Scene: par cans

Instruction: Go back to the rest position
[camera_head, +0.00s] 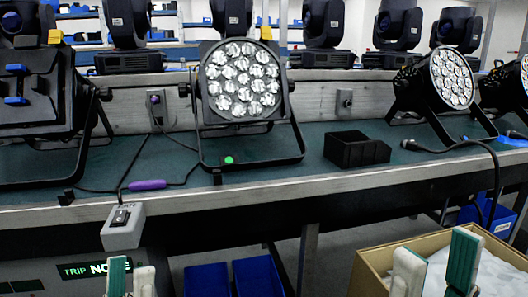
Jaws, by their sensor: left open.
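My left gripper (131,278) shows at the bottom left edge, its fingers pale with green pads. It is open, with nothing seen between the fingertips. My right gripper (436,265) shows at the bottom right, in front of a cardboard box (377,254). Its two fingers stand well apart with only the box's pale contents behind them. Both grippers are low in the view, below the workbench edge, and only their fingertips show. A par can (243,82) with a round face of several lenses stands upright on its bracket on the green workbench (300,172).
A black block (356,149) sits on the bench, and more par cans (452,78) stand at the right. A small grey switch box (123,226) is at the bench's front edge with a cable. Blue bins (207,279) stand below. Moving-head lights (325,25) line the shelf behind.

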